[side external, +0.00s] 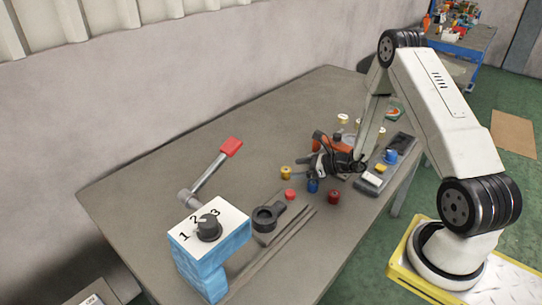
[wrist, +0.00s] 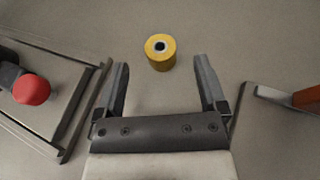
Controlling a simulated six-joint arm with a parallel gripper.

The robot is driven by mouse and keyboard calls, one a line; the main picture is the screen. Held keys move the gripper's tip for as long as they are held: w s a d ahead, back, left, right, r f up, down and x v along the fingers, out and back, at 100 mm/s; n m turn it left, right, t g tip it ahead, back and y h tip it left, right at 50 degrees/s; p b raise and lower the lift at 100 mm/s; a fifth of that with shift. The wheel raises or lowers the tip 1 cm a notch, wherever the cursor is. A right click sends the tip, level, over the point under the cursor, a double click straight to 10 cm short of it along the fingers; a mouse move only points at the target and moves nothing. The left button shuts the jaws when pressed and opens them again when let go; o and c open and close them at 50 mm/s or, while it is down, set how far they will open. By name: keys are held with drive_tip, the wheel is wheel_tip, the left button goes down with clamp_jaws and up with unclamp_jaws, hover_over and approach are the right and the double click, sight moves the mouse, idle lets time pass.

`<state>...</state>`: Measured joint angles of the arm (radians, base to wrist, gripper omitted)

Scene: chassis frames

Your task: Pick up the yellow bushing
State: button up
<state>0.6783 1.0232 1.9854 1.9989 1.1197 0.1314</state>
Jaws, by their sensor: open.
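The yellow bushing (wrist: 160,55) stands upright on the table in the wrist view, with a dark hole in its top. In the side external view, a yellow bushing (side external: 285,173) stands left of my gripper (side external: 318,158) and appears to be the same one. In the wrist view my gripper (wrist: 160,80) is open and empty. The bushing lies centred between the lines of the two fingers, around and just beyond their tips. It does not touch either finger. The height of the fingers above the table is hard to tell.
Red (side external: 290,194), blue (side external: 312,185) and dark red (side external: 333,196) pieces stand close by. A blue block with a numbered dial (side external: 208,230) and a red-ended lever (side external: 230,147) are at the left. Dark rails (side external: 285,240) lie in front. The back left of the table is clear.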

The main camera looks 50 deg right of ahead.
drive_tip(key=shift+x, duration=1.45)
clamp_jaws()
drive_tip(key=shift+r, duration=0.1)
drive_tip(key=shift+r, duration=1)
drive_tip(key=s+a+r, duration=0.3)
drive_tip(key=s+r, duration=0.8)
drive_tip(key=s, duration=0.2)
drive_tip(key=shift+s+a, duration=0.25)
drive_tip(key=shift+f, duration=0.1)
